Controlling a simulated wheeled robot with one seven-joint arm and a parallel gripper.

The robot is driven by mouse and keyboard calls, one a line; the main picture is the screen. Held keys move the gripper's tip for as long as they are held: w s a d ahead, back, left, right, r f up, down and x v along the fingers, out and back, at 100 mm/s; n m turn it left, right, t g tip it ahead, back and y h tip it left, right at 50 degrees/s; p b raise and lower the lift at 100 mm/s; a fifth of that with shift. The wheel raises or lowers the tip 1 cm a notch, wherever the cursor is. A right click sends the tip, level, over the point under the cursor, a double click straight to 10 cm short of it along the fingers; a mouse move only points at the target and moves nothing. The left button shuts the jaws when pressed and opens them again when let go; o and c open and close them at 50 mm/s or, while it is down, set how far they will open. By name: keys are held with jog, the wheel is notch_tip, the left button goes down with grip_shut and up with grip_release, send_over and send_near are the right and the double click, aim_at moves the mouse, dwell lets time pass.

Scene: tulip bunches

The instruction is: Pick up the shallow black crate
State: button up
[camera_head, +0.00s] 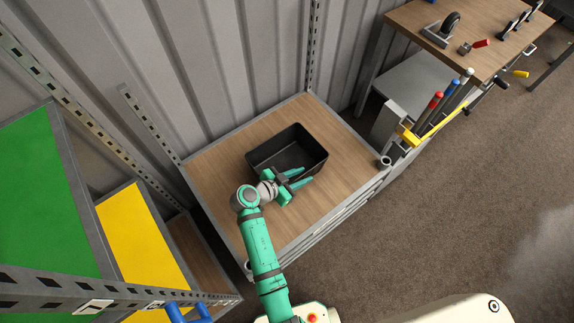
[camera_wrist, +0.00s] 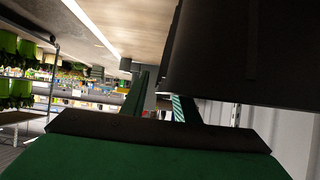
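The shallow black crate (camera_head: 289,141) sits upright and looks empty on a wooden-topped bench in the head view. My gripper (camera_head: 306,177) is at the crate's near side, its two green fingers apart and pointing right along the near wall. The upper finger overlaps that wall in the picture; I cannot tell whether it touches. In the wrist view the dark crate (camera_wrist: 245,50) fills the upper right, beside the fingers (camera_wrist: 163,95), which show a gap with nothing clearly held between them.
The wooden bench top (camera_head: 225,160) has free room around the crate. A corrugated metal wall (camera_head: 200,60) stands behind. Metal posts rise at the bench's back corners. Green (camera_head: 40,190) and yellow (camera_head: 145,245) shelves are at left. A workbench (camera_head: 480,35) with tools is at upper right.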

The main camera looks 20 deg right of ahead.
jog(key=shift+w+d+f, duration=0.2)
jog(key=shift+d+f, duration=0.05)
jog(key=shift+d, duration=0.15)
grip_shut()
dwell(0.7)
dwell(0.5)
